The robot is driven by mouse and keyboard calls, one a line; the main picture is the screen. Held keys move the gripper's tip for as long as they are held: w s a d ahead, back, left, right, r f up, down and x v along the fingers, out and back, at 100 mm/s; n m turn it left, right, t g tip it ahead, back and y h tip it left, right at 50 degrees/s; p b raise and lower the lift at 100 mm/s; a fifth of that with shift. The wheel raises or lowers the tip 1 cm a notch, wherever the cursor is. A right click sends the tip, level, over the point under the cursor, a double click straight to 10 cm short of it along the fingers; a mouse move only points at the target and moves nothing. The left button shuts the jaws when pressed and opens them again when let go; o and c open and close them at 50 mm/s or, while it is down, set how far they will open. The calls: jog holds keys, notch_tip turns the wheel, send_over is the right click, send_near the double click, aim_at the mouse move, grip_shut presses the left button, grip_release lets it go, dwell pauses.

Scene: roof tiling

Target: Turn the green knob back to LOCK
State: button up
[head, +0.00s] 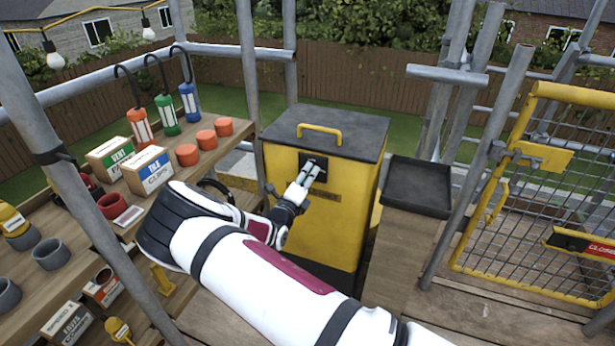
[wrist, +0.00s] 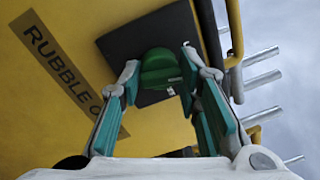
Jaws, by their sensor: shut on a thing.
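The green knob (wrist: 162,68) sits on a black square plate (wrist: 125,45) on the front of the yellow box labelled "RUBBLE" (wrist: 35,75). In the head view the yellow box (head: 290,215) has a dark lid, and its black plate (head: 308,160) is partly hidden by my gripper (head: 310,172). In the wrist view my gripper (wrist: 158,85) has one finger on each side of the knob, with the fingertips closed against it. A small pale mark shows on the knob's lower edge. I cannot read any LOCK marking on the plate.
A shelf on the left holds TILE (head: 148,170) and VENT (head: 110,155) boxes, orange pots and hanging bottles. A black tray (head: 418,186) lies right of the yellow box. A yellow mesh gate (head: 535,210) with a red CLOSED sign and scaffold poles stand at right.

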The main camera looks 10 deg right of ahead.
jog(key=shift+a+n, duration=0.1)
jog(key=shift+n, duration=1.3)
jog(key=shift+f, duration=0.1)
jog(key=o, duration=1.1)
jog(key=v, duration=1.2)
jog(key=shift+s, duration=0.15)
